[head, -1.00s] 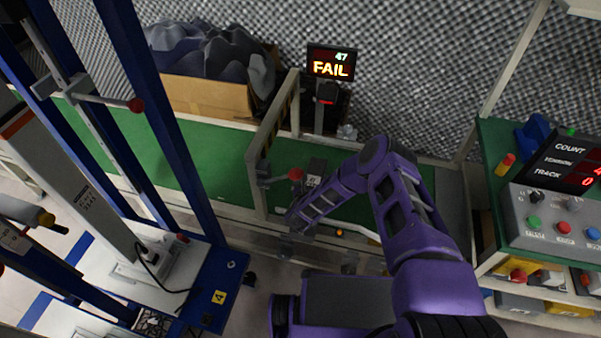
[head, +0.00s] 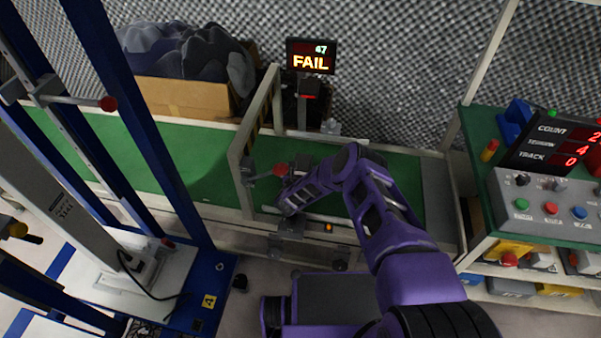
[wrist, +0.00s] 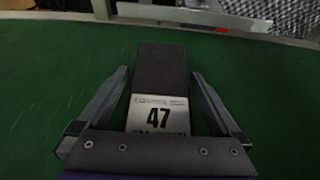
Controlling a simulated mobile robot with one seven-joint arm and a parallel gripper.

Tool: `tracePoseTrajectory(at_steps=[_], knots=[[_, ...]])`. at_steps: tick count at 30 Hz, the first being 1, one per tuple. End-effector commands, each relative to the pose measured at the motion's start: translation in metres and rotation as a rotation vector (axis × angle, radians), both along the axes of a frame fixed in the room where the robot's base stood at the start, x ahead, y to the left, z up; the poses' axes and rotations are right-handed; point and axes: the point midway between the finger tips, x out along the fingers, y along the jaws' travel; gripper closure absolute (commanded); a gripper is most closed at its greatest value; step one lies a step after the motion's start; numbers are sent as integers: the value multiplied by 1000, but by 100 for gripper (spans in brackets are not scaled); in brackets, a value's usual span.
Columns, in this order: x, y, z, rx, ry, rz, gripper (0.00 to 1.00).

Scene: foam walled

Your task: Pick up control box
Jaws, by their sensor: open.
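The control box is a dark grey block with a white label reading 47 (wrist: 160,90). It lies on the green conveyor belt (wrist: 40,85). In the wrist view my open gripper (wrist: 159,74) has one finger on each side of the box, with the label end nearest to me. A narrow gap shows beside the fingers, so I cannot see them touching it. In the head view the box is mostly hidden behind my purple arm.
A button panel (head: 550,205) is at the right, blue machine posts (head: 140,120) at the left.

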Motion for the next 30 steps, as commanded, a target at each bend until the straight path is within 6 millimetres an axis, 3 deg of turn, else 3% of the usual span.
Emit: tracePoseTrajectory(at_steps=[2, 18, 26, 30], knots=[[0, 0, 0, 0, 0, 0, 0], [0, 0, 0, 0, -1, 0, 97], [1, 0, 5, -1, -3, 0, 100], [2, -1, 26, 0, -5, -3, 100]])
